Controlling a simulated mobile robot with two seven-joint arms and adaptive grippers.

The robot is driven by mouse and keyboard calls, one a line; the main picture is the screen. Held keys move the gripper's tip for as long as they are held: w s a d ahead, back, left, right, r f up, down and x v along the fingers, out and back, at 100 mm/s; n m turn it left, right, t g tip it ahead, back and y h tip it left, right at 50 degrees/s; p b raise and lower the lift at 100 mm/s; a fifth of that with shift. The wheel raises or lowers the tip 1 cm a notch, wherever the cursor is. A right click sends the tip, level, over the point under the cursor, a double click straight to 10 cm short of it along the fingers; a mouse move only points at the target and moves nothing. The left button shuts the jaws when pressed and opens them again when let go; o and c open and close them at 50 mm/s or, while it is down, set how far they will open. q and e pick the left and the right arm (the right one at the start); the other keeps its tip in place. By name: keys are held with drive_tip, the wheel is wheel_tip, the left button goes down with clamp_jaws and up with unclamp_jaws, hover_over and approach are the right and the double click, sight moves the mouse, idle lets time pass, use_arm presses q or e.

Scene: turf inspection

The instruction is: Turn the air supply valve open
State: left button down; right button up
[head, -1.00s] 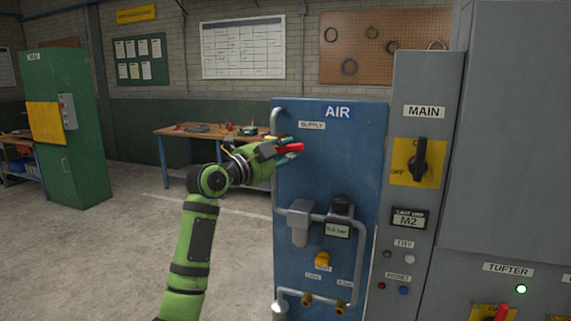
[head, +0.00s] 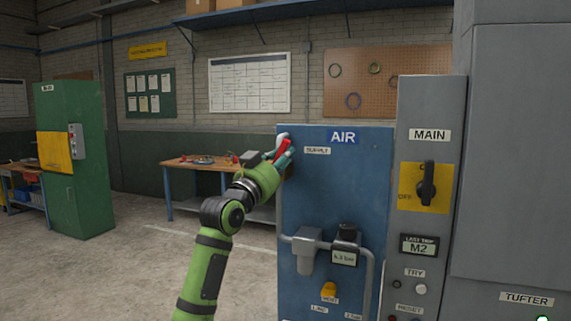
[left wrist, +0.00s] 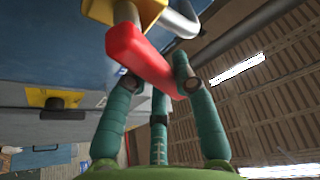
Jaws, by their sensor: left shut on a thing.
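The air supply valve's red handle (head: 281,148) is at the top left edge of the blue AIR panel (head: 335,205), by the SUPPLY label (head: 317,150). It stands tilted steeply, with the pipe beside it. My left gripper (head: 284,157) is shut on the handle, its teal fingers around it. In the left wrist view the red handle (left wrist: 145,60) runs diagonally between the fingers (left wrist: 158,85), below a yellow valve part (left wrist: 105,10). The fingers partly hide the handle and the valve body. My right gripper is not in view.
A pressure display (head: 343,257) on the panel seems to read 6.3 bar. A yellow knob (head: 328,290) sits below it. The grey cabinet with the MAIN switch (head: 426,184) stands to the right. A workbench (head: 195,163) is behind my left arm; open floor lies left.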

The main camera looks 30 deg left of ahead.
use_arm(q)
drive_tip(key=shift+s+a+r+n+y+p, duration=0.15)
drive_tip(key=shift+a+n+y, duration=0.2)
drive_tip(key=shift+n+y, duration=0.65)
drive_tip(key=shift+a+r+n+y+p, duration=0.1)
drive_tip(key=shift+a+n+y, duration=0.3)
drive_tip(key=shift+n, duration=1.15)
drive_tip(key=shift+s+a+r+n+y+p, duration=0.15)
drive_tip(key=shift+a+n+y, duration=0.15)
drive_tip(key=shift+n+y, duration=0.7)
drive_tip(key=shift+n+h, duration=0.3)
drive_tip(key=shift+n, duration=0.05)
drive_tip(key=c, duration=1)
unclamp_jaws()
drive_tip(key=shift+w, duration=0.1)
